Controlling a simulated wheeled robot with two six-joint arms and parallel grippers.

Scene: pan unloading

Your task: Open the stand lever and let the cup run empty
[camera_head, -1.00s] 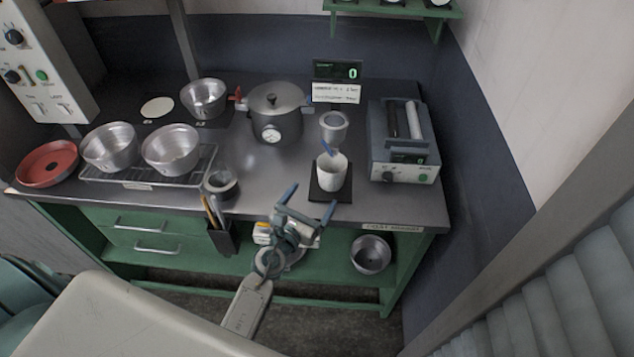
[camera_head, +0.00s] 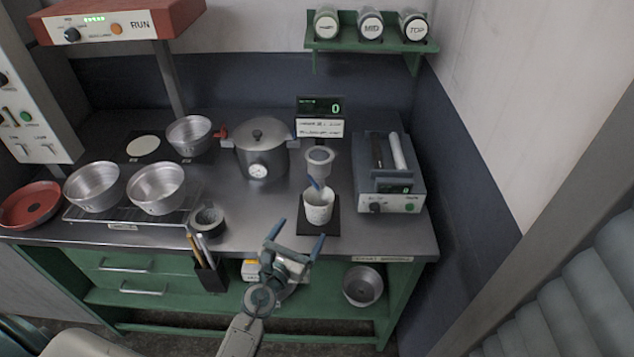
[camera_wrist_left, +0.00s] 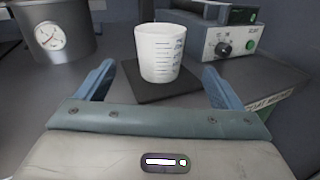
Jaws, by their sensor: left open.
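A small grey metal cup (camera_head: 318,160) sits in a stand at the back of the black pad, with a blue lever (camera_head: 314,184) below it. A white graduated beaker (camera_head: 319,208) stands upright on the black pad (camera_head: 305,229) under the cup. In the left wrist view the beaker (camera_wrist_left: 160,52) stands ahead, between the fingers; the metal cup and the lever are out of that frame. My left gripper (camera_head: 298,230) is open and empty, in front of the pad at the counter's front edge, apart from the beaker and lever. My right gripper is not in view.
A grey pressure pot (camera_head: 260,160) stands left of the cup, and a grey device (camera_head: 392,185) with rollers is to the right. A display (camera_head: 321,106) reading 0 is behind. Steel bowls (camera_head: 158,188) and a tool holder (camera_head: 208,272) are at left.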

